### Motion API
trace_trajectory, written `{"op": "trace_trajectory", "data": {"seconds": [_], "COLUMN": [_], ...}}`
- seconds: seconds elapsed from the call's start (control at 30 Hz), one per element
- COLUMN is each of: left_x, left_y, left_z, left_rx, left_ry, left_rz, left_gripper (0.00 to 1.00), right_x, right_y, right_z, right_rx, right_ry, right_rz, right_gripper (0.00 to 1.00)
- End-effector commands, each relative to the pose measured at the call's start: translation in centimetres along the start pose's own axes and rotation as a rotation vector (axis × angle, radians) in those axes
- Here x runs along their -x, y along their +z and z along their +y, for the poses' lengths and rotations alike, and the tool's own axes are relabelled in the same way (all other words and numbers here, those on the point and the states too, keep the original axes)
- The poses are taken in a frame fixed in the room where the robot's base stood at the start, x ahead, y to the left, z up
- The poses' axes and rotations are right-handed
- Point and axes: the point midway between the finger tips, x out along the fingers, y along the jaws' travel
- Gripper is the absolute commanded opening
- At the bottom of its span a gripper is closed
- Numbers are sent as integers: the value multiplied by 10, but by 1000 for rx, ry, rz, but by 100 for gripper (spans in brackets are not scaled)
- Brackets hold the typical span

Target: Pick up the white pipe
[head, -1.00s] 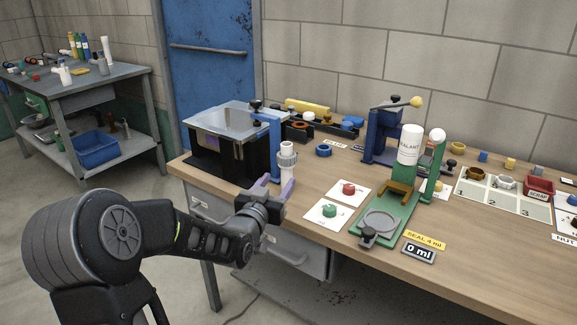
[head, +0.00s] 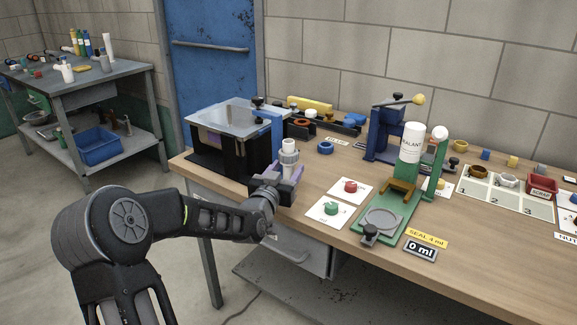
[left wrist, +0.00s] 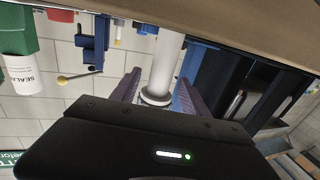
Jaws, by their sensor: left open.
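The white pipe (head: 289,146) stands upright near the front left edge of the workbench, with a grey ring-like collar (head: 289,157) around it. It also shows in the left wrist view (left wrist: 165,62), between the purple fingers. My left gripper (head: 288,174) is open, with a finger on either side of the pipe's lower part. In the left wrist view, gaps show between the pipe and both fingers (left wrist: 158,88). The pipe's base is hidden behind the gripper in the head view. My right gripper is not in view.
A black box with a clear lid (head: 232,117) and a blue upright (head: 279,137) stand close behind the pipe. Cards with a red knob (head: 350,186) and a green knob (head: 330,208) lie to the right, before a green sealant stand (head: 392,222).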

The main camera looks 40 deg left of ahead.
Motion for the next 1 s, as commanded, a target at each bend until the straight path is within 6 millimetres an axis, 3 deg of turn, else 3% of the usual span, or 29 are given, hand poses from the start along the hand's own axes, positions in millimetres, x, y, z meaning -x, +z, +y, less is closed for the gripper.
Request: {"op": "trace_trajectory", "data": {"seconds": [0.17,0.73,1.0], "left_x": [-16,-16,-16], "left_y": [0,0,0], "left_z": [1,1,1], "left_rx": [1,-1,-1], "left_ry": [1,1,1], "left_rz": [0,0,0], "left_gripper": [53,53,33], "right_x": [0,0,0], "right_y": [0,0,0], "right_z": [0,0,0], "right_rx": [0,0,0], "right_ry": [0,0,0], "right_rz": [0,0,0], "right_gripper": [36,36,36]}}
